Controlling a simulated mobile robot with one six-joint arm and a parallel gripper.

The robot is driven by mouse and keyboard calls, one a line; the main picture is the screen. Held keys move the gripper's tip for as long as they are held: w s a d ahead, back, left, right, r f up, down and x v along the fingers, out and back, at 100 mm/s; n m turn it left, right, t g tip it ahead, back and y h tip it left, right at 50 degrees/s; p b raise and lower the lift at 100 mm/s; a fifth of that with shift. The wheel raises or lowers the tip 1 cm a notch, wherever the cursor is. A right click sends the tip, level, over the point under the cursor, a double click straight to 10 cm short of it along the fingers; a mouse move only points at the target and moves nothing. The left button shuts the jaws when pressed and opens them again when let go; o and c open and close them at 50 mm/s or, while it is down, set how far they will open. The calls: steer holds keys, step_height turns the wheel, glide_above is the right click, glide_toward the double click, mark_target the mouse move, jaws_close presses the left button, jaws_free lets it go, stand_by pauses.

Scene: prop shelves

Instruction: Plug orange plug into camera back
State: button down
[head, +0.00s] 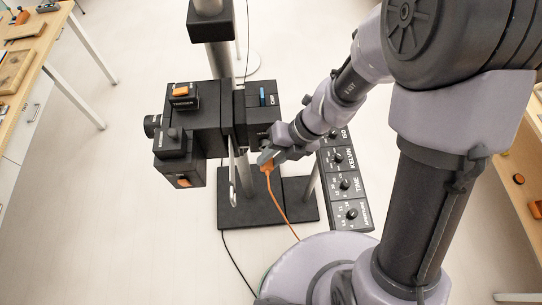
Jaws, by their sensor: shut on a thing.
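The camera (205,128) is a black boxy body on a dark stand, with its lens pointing left and a box labelled CHIP (262,98) on its back, right side. My gripper (267,158) is low at the right of the camera's back, just below that box. It is shut on the orange plug (267,167), of which only a small part shows. An orange cable (279,205) hangs from the plug down toward my base. The socket on the camera back is hidden or too small to tell, and I cannot tell whether the plug touches the camera.
A black panel with dials (345,185) labelled KELVIN and TIME stands right of the camera stand's dark base (262,212). Wooden tables stand at the left (50,30) and right (515,215) edges. The pale floor at the left is clear.

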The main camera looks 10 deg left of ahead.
steer(key=shift+w+a+p, duration=0.15)
steer(key=shift+w+p, duration=0.45)
steer(key=shift+w+a+p, duration=0.15)
steer(key=shift+w+p, duration=0.4)
stand_by(2.9)
steer(key=c, duration=1.1)
jaws_free()
steer(key=shift+w, duration=0.15)
steer(key=shift+o, duration=0.2)
steer(key=p+v, duration=0.3)
steer(key=v, duration=1.4)
steer(key=shift+r+p, duration=0.2)
steer(key=shift+p, duration=0.1)
steer(key=shift+d+f, duration=0.1)
steer(key=shift+d, duration=0.05)
